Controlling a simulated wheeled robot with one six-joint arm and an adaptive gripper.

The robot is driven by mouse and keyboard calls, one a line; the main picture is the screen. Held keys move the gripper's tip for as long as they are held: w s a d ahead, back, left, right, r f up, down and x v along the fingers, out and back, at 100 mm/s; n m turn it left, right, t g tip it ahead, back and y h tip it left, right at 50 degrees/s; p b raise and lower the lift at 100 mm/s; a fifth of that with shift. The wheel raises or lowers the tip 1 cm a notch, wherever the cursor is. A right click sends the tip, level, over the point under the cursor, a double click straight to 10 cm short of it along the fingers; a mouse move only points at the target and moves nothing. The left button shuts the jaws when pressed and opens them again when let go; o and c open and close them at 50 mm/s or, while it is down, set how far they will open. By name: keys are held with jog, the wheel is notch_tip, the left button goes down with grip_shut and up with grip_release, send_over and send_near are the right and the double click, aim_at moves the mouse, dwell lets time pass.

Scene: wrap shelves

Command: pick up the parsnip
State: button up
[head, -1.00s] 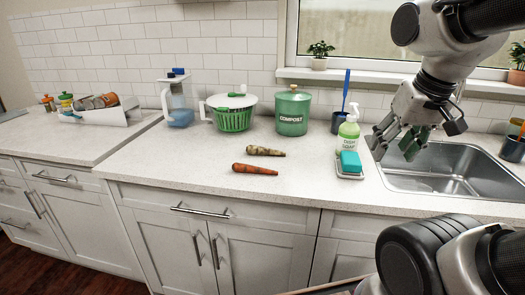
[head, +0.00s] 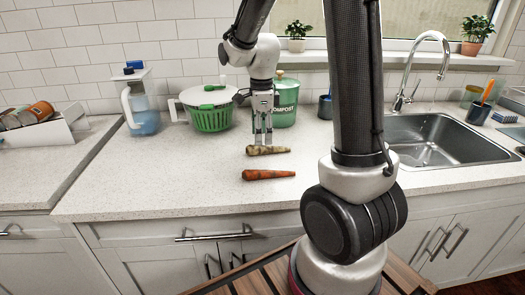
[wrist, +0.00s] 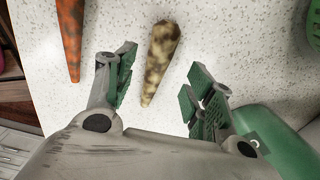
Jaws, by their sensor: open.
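The parsnip (head: 268,150), pale with brown mottling, lies on the speckled white counter (head: 180,180). An orange carrot (head: 268,174) lies in front of it, nearer the counter's edge. My gripper (head: 263,138) points down above the parsnip's left part, its fingers apart. In the wrist view the parsnip (wrist: 161,55) shows between and beyond the open, green-padded fingers of my gripper (wrist: 160,78), with nothing held. The carrot (wrist: 71,35) shows at the upper left there, outside the fingers. How high the fingertips are above the parsnip is hard to tell.
A green salad spinner (head: 208,108) and a green compost canister (head: 285,108) stand close behind the gripper. A pitcher (head: 140,108) stands further left. A sink (head: 435,140) is at the right. The counter left of the vegetables is clear.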

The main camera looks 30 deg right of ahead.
aim_at(268, 149)
notch_tip(268, 149, down, 4)
jog(key=shift+s+d+f, duration=0.1)
jog(key=shift+s+f, duration=0.05)
jog(key=shift+f, duration=0.1)
jog(key=c, duration=1.1)
jog(key=shift+r, duration=0.1)
